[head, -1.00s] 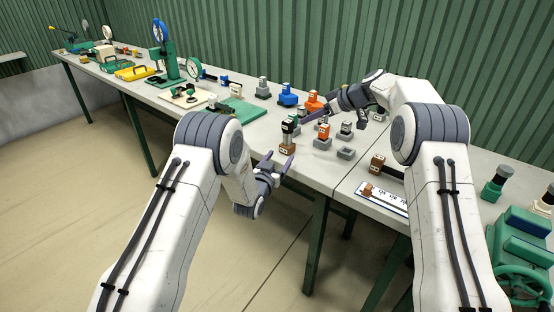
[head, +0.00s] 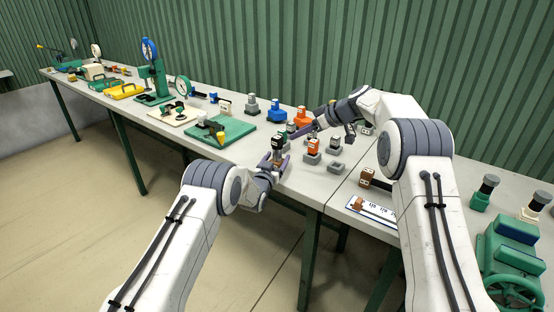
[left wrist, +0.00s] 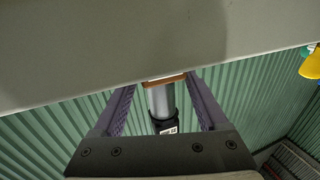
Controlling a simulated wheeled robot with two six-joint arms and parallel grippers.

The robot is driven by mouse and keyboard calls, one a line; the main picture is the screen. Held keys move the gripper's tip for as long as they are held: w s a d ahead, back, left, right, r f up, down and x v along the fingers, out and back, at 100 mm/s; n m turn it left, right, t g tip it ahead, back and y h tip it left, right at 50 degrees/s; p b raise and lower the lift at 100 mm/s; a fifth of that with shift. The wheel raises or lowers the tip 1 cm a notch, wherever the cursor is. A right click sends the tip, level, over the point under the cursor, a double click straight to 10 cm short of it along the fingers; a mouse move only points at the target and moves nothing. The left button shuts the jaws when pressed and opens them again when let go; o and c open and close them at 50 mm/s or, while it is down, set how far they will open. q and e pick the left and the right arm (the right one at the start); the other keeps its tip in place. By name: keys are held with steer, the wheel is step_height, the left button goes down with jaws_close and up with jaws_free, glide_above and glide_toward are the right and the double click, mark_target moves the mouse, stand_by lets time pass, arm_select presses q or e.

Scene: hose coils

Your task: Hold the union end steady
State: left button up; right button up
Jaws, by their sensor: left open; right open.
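A small upright fitting (head: 278,146) with a dark top and brown base stands near the bench's front edge; it looks like the union end, though I cannot be sure. In the left wrist view its grey cylinder (left wrist: 162,101), black collar (left wrist: 165,126) and brown block (left wrist: 164,79) show between my fingers. My left gripper (head: 279,164) is open, with one finger on each side of it and a visible gap on both sides.
Blue (head: 277,112) and orange (head: 302,117) fittings stand behind. A green board (head: 220,135) lies to the left. A brown block (head: 367,177) lies to the right.

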arm_select(q)
steer(key=shift+w, duration=0.1)
steer(key=shift+c, duration=0.3)
jaws_close()
stand_by(0.7)
arm_select(e)
steer(key=o, duration=0.4)
steer(key=shift+c, duration=0.2)
steer(key=t+y, duration=0.3)
steer(key=y, duration=0.2)
glide_toward(282, 142)
steer(key=a, duration=0.1)
steer(key=shift+n, duration=0.3)
steer(key=shift+x, duration=4.6)
